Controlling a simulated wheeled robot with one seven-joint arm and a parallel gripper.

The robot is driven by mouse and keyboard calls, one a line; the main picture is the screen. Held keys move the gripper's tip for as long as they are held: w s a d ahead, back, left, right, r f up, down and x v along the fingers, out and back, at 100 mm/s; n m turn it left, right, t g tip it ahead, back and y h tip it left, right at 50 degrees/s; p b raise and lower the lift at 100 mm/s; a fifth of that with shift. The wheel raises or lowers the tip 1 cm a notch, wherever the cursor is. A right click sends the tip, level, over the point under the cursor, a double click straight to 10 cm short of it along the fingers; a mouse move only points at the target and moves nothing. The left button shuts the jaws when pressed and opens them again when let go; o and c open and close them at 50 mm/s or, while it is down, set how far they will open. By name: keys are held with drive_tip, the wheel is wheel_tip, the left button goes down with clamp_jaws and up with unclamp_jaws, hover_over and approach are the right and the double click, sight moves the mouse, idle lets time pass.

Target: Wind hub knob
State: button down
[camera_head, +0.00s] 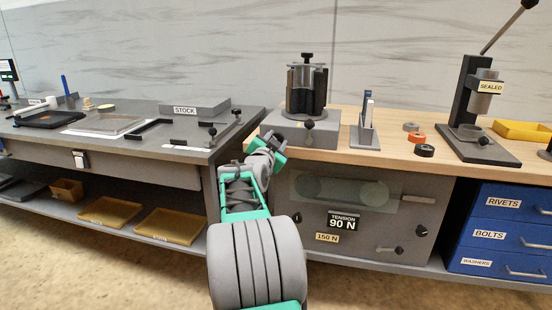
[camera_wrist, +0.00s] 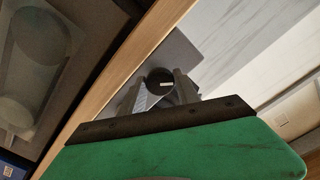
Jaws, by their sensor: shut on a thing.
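A machine with a grey base (camera_head: 299,135) stands on the wooden bench and carries a dark upright hub of columns (camera_head: 306,88) with a black knob on top (camera_head: 307,56). My gripper (camera_head: 276,138) is at the left end of this base, well below the top knob. In the wrist view, my gripper (camera_wrist: 165,78) has its two fingers on either side of a dark round knob (camera_wrist: 160,80) with a short white mark on its face, and is shut on it. Grey housing (camera_wrist: 177,52) shows behind it. My arm hides this held knob in the head view.
A small black knob (camera_head: 310,125) is on the base's front. Below are a belt window (camera_head: 345,190) and a "TENSION 90 N" display (camera_head: 343,221). A grey bench (camera_head: 195,145) is at left.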

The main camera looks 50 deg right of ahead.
drive_tip(key=m+b, duration=0.9)
drive_tip(key=b, duration=0.2)
drive_tip(key=shift+f, duration=0.1)
drive_tip(key=shift+m, duration=0.3)
drive_tip(key=c, duration=0.9)
unclamp_jaws()
drive_tip(key=v, duration=0.7)
drive_tip(key=shift+s+a+p, duration=0.2)
drive_tip(key=shift+a+p, duration=0.2)
